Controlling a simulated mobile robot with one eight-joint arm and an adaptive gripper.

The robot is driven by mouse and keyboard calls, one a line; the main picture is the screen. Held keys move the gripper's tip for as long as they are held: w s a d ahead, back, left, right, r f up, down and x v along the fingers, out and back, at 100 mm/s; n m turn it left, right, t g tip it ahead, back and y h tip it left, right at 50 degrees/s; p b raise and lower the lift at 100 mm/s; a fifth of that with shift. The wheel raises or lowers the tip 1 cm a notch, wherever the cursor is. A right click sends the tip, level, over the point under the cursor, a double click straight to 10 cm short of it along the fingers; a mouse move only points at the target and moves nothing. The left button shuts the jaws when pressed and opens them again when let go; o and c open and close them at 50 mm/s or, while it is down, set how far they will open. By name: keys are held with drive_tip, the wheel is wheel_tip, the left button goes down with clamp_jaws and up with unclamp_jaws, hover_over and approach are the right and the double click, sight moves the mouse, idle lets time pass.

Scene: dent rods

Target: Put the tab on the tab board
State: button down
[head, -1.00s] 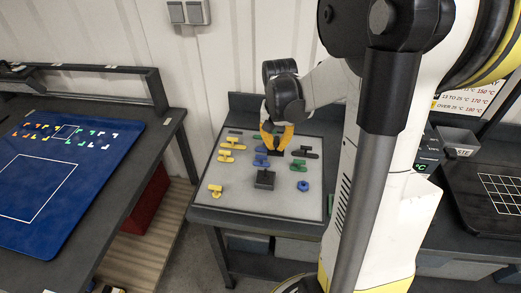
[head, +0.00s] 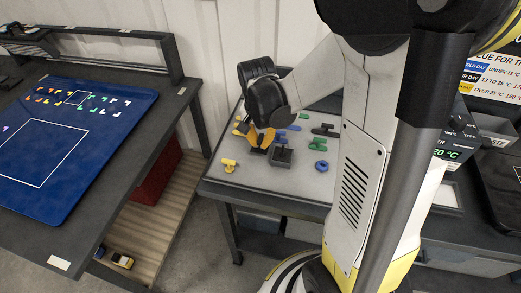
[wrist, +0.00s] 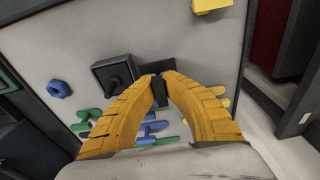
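My gripper (wrist: 158,82) has its two yellow fingers closed around a dark, nearly black tab (wrist: 158,92), seen between the fingertips in the wrist view. In the head view my gripper (head: 260,146) is over the pale grey board (head: 300,187), at the left of a dark square block with a knob (head: 281,157). This block also shows left of the fingertips in the wrist view (wrist: 112,74). I cannot tell whether the held tab touches the board. Which piece of furniture is the tab board is not labelled.
Yellow (head: 229,165), blue (head: 277,136) and green (head: 297,142) pieces and a blue knob (head: 321,165) are on the board. A blue mat (head: 100,135) with small coloured shapes lies on the left table. Bare board shows in front of the block.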

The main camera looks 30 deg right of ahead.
sight(260, 148)
drive_tip(key=shift+f+b, duration=0.55)
drive_tip(key=shift+f, duration=1)
drive_tip(key=shift+f, duration=0.15)
drive_tip(key=c, duration=1.6)
unclamp_jaws()
drive_tip(key=r+p, duration=0.1)
drive_tip(key=r, duration=0.3)
drive_tip(key=r+p, duration=0.2)
drive_tip(key=r, duration=0.2)
drive_tip(key=s+a+r+p, duration=0.1)
drive_tip(key=r, duration=0.3)
drive_tip(key=shift+p, duration=0.3)
drive_tip(key=shift+s+a+r+n+t+y, duration=0.2)
drive_tip(key=shift+s+a+r+n+t, duration=1.4)
drive_tip(key=shift+s+a+r+n, duration=0.65)
drive_tip(key=shift+s+a+r+n+t+y, duration=0.2)
drive_tip(key=shift+s+a+r+n+t, duration=1.4)
drive_tip(key=shift+s+a+r+n, duration=0.6)
